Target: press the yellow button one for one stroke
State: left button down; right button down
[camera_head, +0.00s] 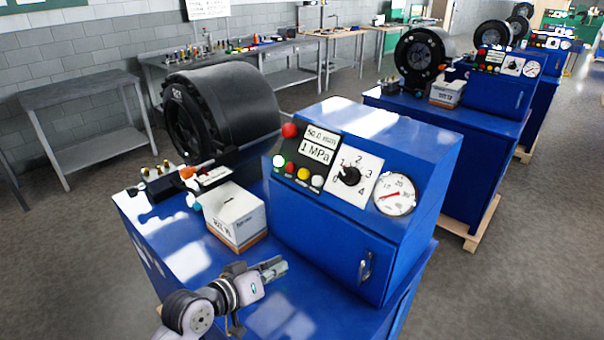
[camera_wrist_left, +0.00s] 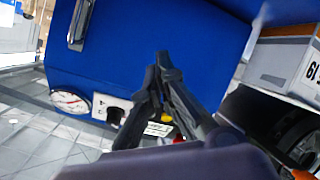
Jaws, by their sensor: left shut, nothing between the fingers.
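The yellow button (camera_head: 303,173) is in a row of small buttons on the sloping panel of the nearest blue machine (camera_head: 330,235), below the displays. In the left wrist view a bit of yellow (camera_wrist_left: 166,117) shows between the fingers, partly hidden by them. My left gripper (camera_head: 278,267) is shut and empty. In the head view it is low in front of the machine, below the panel and apart from the buttons. In the wrist view its fingertips (camera_wrist_left: 164,63) meet in front of the blue cabinet face. My right gripper is in neither view.
The panel also has a large red button (camera_head: 289,130), a selector dial (camera_head: 348,175) and a gauge (camera_head: 395,194). A white box (camera_head: 236,214) stands left of the panel, near my left gripper. A door handle (camera_head: 366,267) sticks out below the panel. A black crimper head (camera_head: 225,108) is behind.

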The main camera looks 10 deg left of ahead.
aim_at(304, 174)
pick_arm(q)
jog(key=w+a+r+n+t+h, duration=0.1)
jog(key=w+a+r+n+t, duration=0.1)
jog(key=w+r, duration=0.4)
jog(key=w+a+r+n+t, duration=0.2)
jog(key=w+r, duration=0.4)
jog(key=r, duration=0.6)
jog(key=shift+a+r+n+t+h, duration=0.2)
jog(key=shift+a+n+t+h, duration=0.3)
jog(key=shift+t, duration=0.7)
jog(key=shift+d, duration=0.2)
jog(key=w+d+f+b, duration=0.4)
jog(key=w+f+b, duration=0.1)
jog(key=w+b, duration=0.1)
